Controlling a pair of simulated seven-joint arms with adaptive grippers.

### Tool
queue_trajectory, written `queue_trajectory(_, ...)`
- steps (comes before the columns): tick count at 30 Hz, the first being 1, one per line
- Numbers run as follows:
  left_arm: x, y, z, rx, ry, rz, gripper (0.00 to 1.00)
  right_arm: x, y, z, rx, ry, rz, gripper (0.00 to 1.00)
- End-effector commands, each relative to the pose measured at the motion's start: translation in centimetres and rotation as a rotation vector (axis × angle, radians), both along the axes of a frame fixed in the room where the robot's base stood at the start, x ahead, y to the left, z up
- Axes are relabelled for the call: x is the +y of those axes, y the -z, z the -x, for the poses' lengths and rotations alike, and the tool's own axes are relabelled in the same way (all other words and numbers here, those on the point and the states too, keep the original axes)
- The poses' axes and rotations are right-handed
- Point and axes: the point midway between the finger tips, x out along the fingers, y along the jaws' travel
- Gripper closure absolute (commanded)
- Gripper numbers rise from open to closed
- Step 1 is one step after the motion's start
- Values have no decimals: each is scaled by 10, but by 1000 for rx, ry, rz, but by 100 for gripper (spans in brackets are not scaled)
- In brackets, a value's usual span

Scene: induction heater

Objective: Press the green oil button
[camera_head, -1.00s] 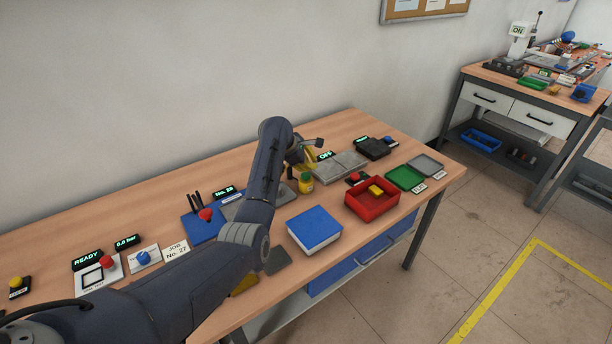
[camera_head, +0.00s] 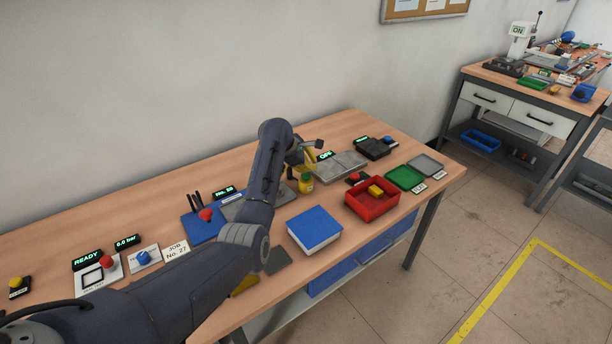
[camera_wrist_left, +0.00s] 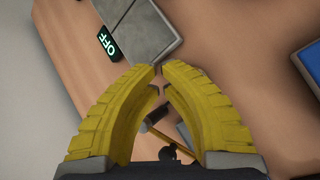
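My left gripper (camera_head: 311,160) is over the back part of the bench, partly hidden behind its own wrist. In the left wrist view its yellow fingers (camera_wrist_left: 158,69) curve together and their tips meet, or nearly so, with nothing seen held at the tips. A small yellow part (camera_wrist_left: 157,117) shows between the fingers, partly hidden. My right gripper is out of view.
A grey plate (camera_head: 343,166) with an OFF display (camera_head: 326,155) lies right of the gripper. A red tray (camera_head: 372,203), green tray (camera_head: 405,178) and blue-topped box (camera_head: 314,228) lie nearer the front. A red knob (camera_head: 206,215) is at left.

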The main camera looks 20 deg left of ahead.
Motion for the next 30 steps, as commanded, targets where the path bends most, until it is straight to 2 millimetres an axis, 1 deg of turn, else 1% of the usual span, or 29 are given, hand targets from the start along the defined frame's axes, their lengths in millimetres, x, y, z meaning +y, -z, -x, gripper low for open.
queue_trajectory(19, 0, 0, 0, 0, 0, 0, 100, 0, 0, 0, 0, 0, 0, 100)
queue_trajectory(30, 0, 9, 0, 1, 0, -1, 100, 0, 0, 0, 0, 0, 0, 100)
